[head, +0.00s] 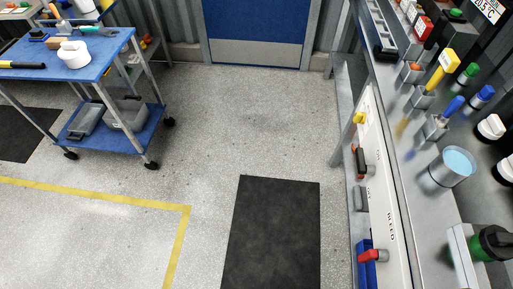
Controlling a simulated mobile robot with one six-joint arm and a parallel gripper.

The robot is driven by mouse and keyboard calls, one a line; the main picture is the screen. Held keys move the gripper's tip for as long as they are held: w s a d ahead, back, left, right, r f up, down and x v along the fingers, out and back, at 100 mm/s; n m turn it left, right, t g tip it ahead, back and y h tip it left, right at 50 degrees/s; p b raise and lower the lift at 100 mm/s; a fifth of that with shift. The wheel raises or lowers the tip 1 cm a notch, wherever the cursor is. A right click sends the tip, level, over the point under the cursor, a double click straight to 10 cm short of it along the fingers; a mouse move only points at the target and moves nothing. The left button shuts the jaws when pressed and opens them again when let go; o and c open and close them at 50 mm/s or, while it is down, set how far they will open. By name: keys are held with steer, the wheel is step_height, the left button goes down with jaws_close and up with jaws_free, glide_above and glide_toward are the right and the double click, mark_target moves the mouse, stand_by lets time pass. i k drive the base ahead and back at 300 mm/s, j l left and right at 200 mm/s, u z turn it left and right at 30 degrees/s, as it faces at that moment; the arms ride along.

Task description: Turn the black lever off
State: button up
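A black lever-like handle (361,161) with a red-orange part beside it is on the white panel front (386,215) below the counter at right. It looks upright along the panel, seen steeply from above. I cannot tell whether it is on or off. A round black knob or handle with green on it (493,242) stands on a white block at the lower right edge, partly cut off. My gripper is not in view.
A red handle (371,256) projects below. A blue cart (75,55) stands left. Floor around the dark mat (275,235) is clear.

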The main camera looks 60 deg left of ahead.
mark_target(363, 168)
steer(key=u, duration=1.3)
steer(key=i+j+u, duration=0.2)
steer(key=i, duration=0.25)
steer(key=i+j+u, duration=0.2)
steer(key=i, duration=0.3)
steer(key=k+j, duration=0.05)
steer(key=j, duration=0.05)
